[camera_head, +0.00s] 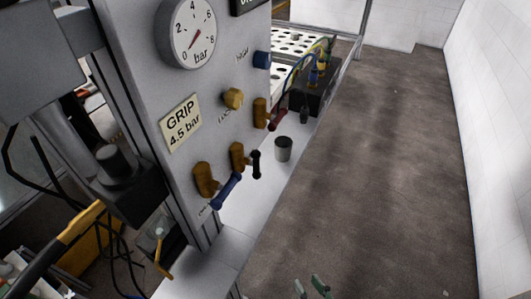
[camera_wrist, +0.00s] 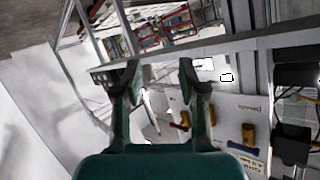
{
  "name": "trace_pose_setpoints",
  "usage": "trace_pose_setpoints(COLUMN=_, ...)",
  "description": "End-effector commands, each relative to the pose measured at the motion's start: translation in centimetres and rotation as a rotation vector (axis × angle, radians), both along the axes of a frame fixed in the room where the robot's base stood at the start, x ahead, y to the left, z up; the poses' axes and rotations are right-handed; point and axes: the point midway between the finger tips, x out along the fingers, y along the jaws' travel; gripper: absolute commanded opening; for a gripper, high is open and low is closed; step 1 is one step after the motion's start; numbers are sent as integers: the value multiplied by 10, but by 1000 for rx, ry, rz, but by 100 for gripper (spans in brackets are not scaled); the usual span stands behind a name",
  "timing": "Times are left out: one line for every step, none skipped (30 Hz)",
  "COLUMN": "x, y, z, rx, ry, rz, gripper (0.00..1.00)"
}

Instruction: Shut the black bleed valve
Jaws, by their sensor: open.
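The black bleed valve is on the grey panel (camera_head: 225,65) in the head view. Its brass body (camera_head: 238,157) carries a short black handle (camera_head: 256,164) that sticks out to the right and stands roughly upright in the picture. My gripper (camera_head: 311,286) shows only as two green fingertips at the bottom edge, below and right of the valve and well apart from it. In the wrist view my gripper (camera_wrist: 160,75) is open, with nothing between its fingers. Brass-coloured fittings (camera_wrist: 183,122) show beyond the right finger; I cannot tell which is the black valve.
A blue-handled valve (camera_head: 227,190) sits close below-left of the black one, and a red-handled valve (camera_head: 277,118) above-right. A pressure gauge (camera_head: 193,45) is above. A grey cup (camera_head: 283,149) stands on the white surface beside the panel. The floor (camera_head: 385,170) at right is clear.

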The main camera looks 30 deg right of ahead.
Motion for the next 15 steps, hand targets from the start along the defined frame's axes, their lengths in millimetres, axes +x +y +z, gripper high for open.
trace_pose_setpoints(x=18, y=-3, z=3, rx=26, ry=-12, rz=2, gripper=41)
trace_pose_setpoints(x=26, y=-4, z=4, rx=42, ry=-14, rz=8, gripper=41)
trace_pose_setpoints(x=37, y=-4, z=6, rx=63, ry=-20, rz=19, gripper=41)
trace_pose_setpoints(x=45, y=-5, z=8, rx=77, ry=-25, rz=29, gripper=41)
trace_pose_setpoints(x=53, y=-5, z=11, rx=92, ry=-30, rz=39, gripper=41)
trace_pose_setpoints(x=64, y=-6, z=15, rx=109, ry=-38, rz=55, gripper=41)
trace_pose_setpoints(x=72, y=-7, z=18, rx=121, ry=-46, rz=69, gripper=41)
trace_pose_setpoints(x=80, y=-8, z=23, rx=133, ry=-55, rz=84, gripper=41)
trace_pose_setpoints(x=90, y=-9, z=29, rx=146, ry=-66, rz=106, gripper=41)
trace_pose_setpoints(x=98, y=-9, z=34, rx=155, ry=-76, rz=123, gripper=41)
trace_pose_setpoints(x=105, y=-10, z=39, rx=162, ry=-86, rz=141, gripper=41)
trace_pose_setpoints(x=114, y=-12, z=46, rx=171, ry=-100, rz=167, gripper=41)
trace_pose_setpoints(x=120, y=-13, z=52, rx=176, ry=-112, rz=187, gripper=41)
trace_pose_setpoints(x=127, y=-14, z=59, rx=181, ry=-123, rz=209, gripper=41)
trace_pose_setpoints(x=134, y=-16, z=68, rx=183, ry=-141, rz=238, gripper=41)
